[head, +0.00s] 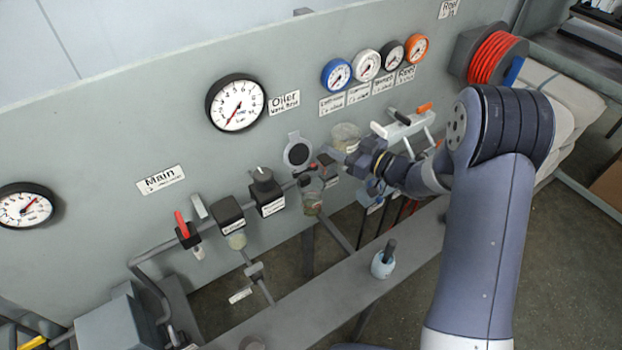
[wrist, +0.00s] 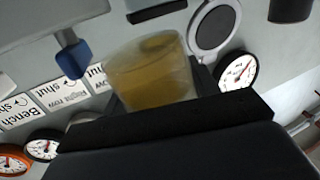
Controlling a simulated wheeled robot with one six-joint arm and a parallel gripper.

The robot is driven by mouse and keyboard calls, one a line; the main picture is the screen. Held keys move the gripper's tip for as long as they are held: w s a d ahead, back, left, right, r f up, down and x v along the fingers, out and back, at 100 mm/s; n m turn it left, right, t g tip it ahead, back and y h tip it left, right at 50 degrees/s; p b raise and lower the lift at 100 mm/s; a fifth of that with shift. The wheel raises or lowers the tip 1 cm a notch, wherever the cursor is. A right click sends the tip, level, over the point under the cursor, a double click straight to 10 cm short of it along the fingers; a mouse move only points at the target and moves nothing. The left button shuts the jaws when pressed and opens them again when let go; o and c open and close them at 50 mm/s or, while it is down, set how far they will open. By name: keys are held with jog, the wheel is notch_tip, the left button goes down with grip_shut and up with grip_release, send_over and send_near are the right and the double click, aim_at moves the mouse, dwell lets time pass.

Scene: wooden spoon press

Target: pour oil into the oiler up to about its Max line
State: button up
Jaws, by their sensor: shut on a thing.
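My gripper (head: 354,154) is shut on a clear cup (head: 345,132) in front of the panel. The cup also shows in the wrist view (wrist: 150,75), with amber oil inside. I cannot tell exactly how far it tilts. The oiler (head: 312,194) is a small clear bowl on the pipe, below and left of the cup. Dark reddish colour shows low in it, but its Max line is too small to read. A grey-rimmed round lid (head: 298,153) with a black face stands above and left of the oiler. No oil stream is visible between cup and oiler.
Valves and a filter block (head: 229,215) sit on the pipe left of the oiler. A white-and-orange handled fixture (head: 405,123) is close behind my gripper. A pale blue pot with a dark handle (head: 383,262) stands on the grey rail below. Gauges line the panel.

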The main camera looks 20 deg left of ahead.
jog(key=n, duration=0.1)
jog(key=s+a+r+n+h, duration=0.1)
jog(key=shift+s+a+n, duration=0.1)
jog(key=shift+s+n, duration=0.05)
jog(key=shift+n, duration=0.25)
jog(key=shift+s+a+f+n+t+h+b, duration=0.1)
jog(key=shift+s+a+f+n+h+b, duration=0.25)
jog(key=shift+n+b, duration=0.45)
jog(key=shift+s+a+f+n+t+h+b, duration=0.1)
jog(key=shift+s+a+f+n+h+b, duration=0.3)
jog(key=shift+n, duration=0.75)
jog(key=shift+s+a+f+n+t+h+b, duration=0.1)
jog(key=shift+s+f+n+h+b, duration=0.1)
jog(key=shift+n+h+b, duration=0.45)
jog(key=shift+f+n+b, duration=0.25)
jog(key=shift+n+b, duration=0.55)
jog(key=shift+b, duration=0.05)
jog(key=shift+d+r+n+t+h+b, duration=0.1)
jog(key=shift+r+n+t+h+b, duration=0.2)
jog(key=shift+r+n+t+b, duration=0.25)
jog(key=shift+r+n+h+b, duration=0.3)
jog(key=shift+n+b, duration=0.55)
jog(key=shift+b, duration=0.2)
dwell(1.6)
